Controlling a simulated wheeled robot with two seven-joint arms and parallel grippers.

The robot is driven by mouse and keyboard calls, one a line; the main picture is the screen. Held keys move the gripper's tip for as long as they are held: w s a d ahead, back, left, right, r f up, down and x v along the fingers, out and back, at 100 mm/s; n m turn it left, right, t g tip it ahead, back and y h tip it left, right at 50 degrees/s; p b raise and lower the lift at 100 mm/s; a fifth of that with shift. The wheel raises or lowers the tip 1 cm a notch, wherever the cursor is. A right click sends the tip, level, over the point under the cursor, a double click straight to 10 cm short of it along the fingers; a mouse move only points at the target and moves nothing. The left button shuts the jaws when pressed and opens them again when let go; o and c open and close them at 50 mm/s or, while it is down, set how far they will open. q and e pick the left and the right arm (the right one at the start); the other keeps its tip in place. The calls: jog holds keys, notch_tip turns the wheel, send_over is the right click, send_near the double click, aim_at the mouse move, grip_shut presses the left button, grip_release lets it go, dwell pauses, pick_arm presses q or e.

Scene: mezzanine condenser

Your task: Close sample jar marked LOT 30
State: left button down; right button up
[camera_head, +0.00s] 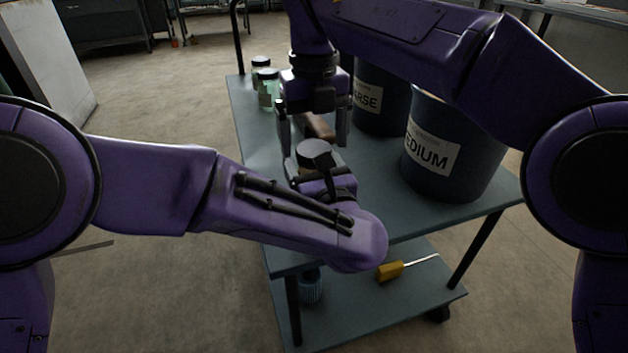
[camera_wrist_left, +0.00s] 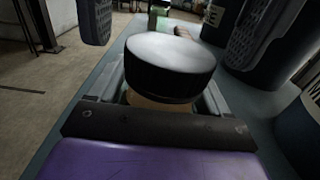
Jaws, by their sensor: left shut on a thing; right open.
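A jar with an amber body (camera_wrist_left: 150,102) and a wide black-rimmed, pale-topped lid (camera_wrist_left: 168,68) fills the middle of the left wrist view. My left gripper (camera_wrist_left: 155,108) is shut on the jar body below the lid. The lid rests over the jar's mouth; whether it is tight I cannot tell.
Two green jars with dark lids (camera_head: 268,88) stand at the cart's far left. A brown object (camera_head: 319,125) lies behind the right fingers. A yellow-handled tool (camera_head: 390,271) lies on the lower shelf.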

notch_tip(320, 180, up, 6)
jog(key=shift+r, duration=0.2)
pick_arm(q)
grip_release()
jog(key=shift+s, duration=0.1)
jog(key=p+v, duration=0.1)
jog(key=v, duration=0.8)
jog(key=shift+d+r+p, duration=0.1)
jog(key=shift+d+p, duration=0.05)
jog(key=shift+p, duration=0.25)
jog(key=shift+s+d, duration=0.15)
jog(key=shift+s, duration=0.5)
pick_arm(e)
jog(key=shift+r, duration=0.9)
